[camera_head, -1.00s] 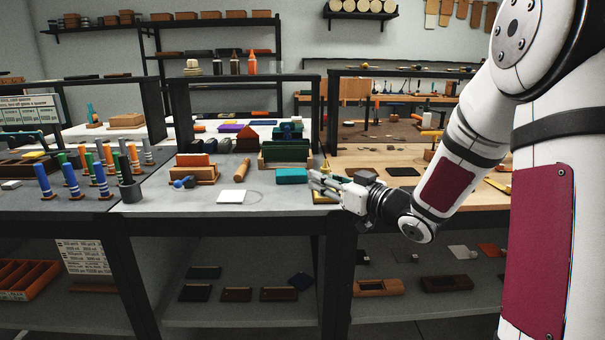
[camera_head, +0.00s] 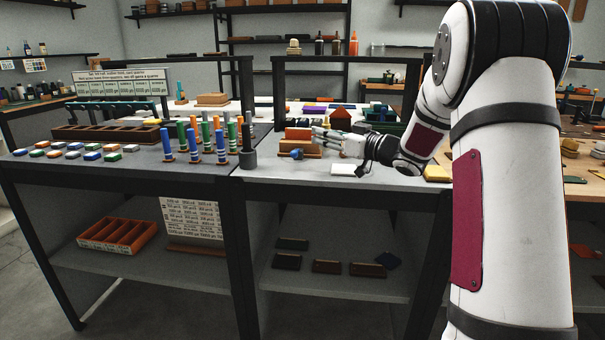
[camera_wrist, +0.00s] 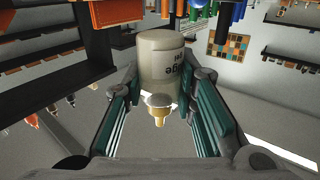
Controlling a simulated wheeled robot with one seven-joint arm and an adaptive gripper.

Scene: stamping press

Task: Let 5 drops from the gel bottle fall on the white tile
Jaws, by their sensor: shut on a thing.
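My gripper (camera_head: 322,139) reaches left over the middle bench and is close above the white tile (camera_head: 343,169). In the wrist view, the gel bottle (camera_wrist: 160,58) is a pale beige, rounded body with dark upside-down lettering and a brass-coloured tip (camera_wrist: 159,114). It sits between the teal-padded fingers, which are shut on it. No drops can be made out on the tile.
A wooden block holder (camera_head: 298,149) and a small blue-headed item (camera_head: 297,154) stand just left of the hand. A dark cup (camera_head: 248,158) and several striped coloured markers stand further left. A yellow block (camera_head: 437,173) lies to the right.

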